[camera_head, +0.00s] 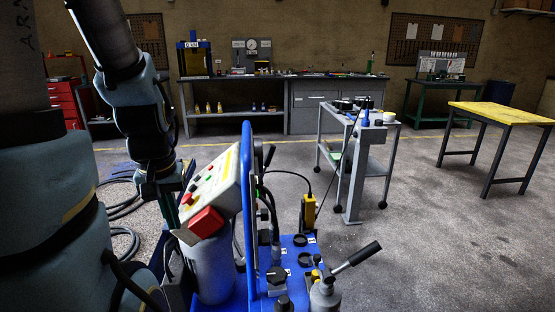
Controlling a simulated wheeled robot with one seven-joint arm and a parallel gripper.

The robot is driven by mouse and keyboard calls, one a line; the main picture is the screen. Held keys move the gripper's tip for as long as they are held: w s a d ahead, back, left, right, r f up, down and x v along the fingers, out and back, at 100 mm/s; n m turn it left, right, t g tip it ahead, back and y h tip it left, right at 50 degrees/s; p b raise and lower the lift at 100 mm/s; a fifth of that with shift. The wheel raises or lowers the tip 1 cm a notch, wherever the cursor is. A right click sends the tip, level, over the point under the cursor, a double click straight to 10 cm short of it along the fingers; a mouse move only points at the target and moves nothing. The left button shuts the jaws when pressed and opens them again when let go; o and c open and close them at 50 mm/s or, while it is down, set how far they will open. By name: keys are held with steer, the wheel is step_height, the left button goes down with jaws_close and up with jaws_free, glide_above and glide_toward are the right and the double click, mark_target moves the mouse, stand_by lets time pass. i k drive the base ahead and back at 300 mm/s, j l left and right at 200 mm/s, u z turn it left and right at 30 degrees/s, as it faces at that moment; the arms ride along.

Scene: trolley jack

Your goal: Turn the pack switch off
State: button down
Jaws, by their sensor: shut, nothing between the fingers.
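A tilted cream control box (222,172) stands in front of me on a blue-framed power unit. Its face carries a red button (188,199), a green button (208,177) and small dark controls. A red block (206,221) is at its lower near end. A black knob (277,276) sits on the unit's blue top plate. The labels are too small to read, so I cannot tell which control is the pack switch. My gripper (172,225) points down just left of the control box, shut and empty. Its fingertips are partly hidden by the box, and contact cannot be told.
A blue upright frame (247,200) rises right of the box. A pump with a black-handled lever (355,257) juts out at the right.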

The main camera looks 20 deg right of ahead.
mark_target(264, 238)
steer(key=z, duration=0.45)
steer(key=l+u, duration=0.25)
steer(key=l, duration=0.2)
steer(key=l+u, duration=0.2)
steer(key=l, duration=0.25)
steer(key=l+u, duration=0.25)
steer(key=l, duration=0.15)
steer(key=k+l+u, duration=0.2)
steer(key=l, duration=0.25)
steer(key=l+u, duration=0.25)
steer(key=l, duration=0.15)
steer(key=k+l+u, duration=0.25)
steer(key=l, duration=0.15)
steer(key=l+u, duration=0.2)
steer(key=l, duration=0.15)
steer(key=u, duration=0.25)
